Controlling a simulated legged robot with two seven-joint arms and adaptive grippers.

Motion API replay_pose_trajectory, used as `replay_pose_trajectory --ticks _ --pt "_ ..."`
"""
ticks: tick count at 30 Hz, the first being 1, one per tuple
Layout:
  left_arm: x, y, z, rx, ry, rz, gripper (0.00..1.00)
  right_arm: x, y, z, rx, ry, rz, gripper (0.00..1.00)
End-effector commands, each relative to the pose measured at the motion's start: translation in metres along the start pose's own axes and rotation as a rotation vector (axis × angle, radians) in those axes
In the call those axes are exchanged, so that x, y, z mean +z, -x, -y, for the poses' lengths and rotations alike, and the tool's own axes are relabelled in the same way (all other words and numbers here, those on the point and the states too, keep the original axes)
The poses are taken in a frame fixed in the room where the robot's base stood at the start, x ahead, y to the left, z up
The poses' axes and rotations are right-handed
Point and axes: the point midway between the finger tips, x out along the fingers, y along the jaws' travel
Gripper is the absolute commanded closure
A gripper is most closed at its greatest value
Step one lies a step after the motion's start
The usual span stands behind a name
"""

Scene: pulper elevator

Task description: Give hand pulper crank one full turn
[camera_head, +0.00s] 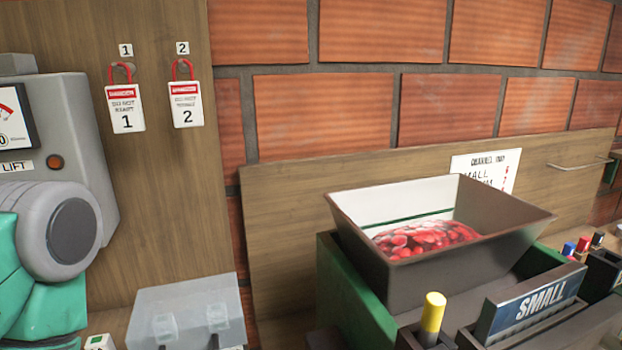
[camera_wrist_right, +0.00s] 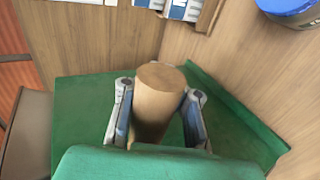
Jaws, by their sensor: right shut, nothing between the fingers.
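The hand pulper (camera_head: 350,295) has a green body with a brown hopper (camera_head: 445,275) on top, holding red cherries (camera_head: 425,238). Its crank does not show in the head view. In the right wrist view, an upright tan wooden handle (camera_wrist_right: 155,105), seemingly the crank's grip, stands against green surfaces. My right gripper (camera_wrist_right: 160,98) is at this handle, with a finger part seen on its left and right. The gripper is shut without a hold on the handle; contact cannot be told. My left gripper is out of view.
Two red-hooked tags (camera_head: 126,108) hang on the wooden panel at left. A grey clear-lidded box (camera_head: 187,310) stands below. A yellow-topped lever (camera_head: 432,312) and a SMALL sign (camera_head: 535,303) are in front of the hopper. A blue round object (camera_wrist_right: 290,10) is at the wrist view's upper right.

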Motion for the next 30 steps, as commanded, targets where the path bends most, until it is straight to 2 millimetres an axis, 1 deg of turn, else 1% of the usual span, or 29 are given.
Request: replay_pose_trajectory --ticks 1,7,17,20,25,30 --pt "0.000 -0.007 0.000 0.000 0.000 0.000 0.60 -0.001 -0.001 0.010 -0.005 -0.003 0.000 1.00" --pt "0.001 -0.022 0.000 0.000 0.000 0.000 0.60 -0.003 -0.002 0.034 -0.006 -0.003 -0.002 1.00" --pt "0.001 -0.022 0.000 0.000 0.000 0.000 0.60 -0.003 -0.001 0.035 -0.003 -0.002 -0.002 1.00" --pt "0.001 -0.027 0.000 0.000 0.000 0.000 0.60 -0.003 -0.003 0.042 -0.004 -0.002 -0.001 1.00" --pt "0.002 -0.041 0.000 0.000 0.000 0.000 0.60 -0.001 -0.010 0.059 -0.004 -0.002 -0.001 1.00" --pt "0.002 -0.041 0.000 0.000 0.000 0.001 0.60 -0.001 -0.009 0.059 -0.003 -0.002 -0.001 1.00"
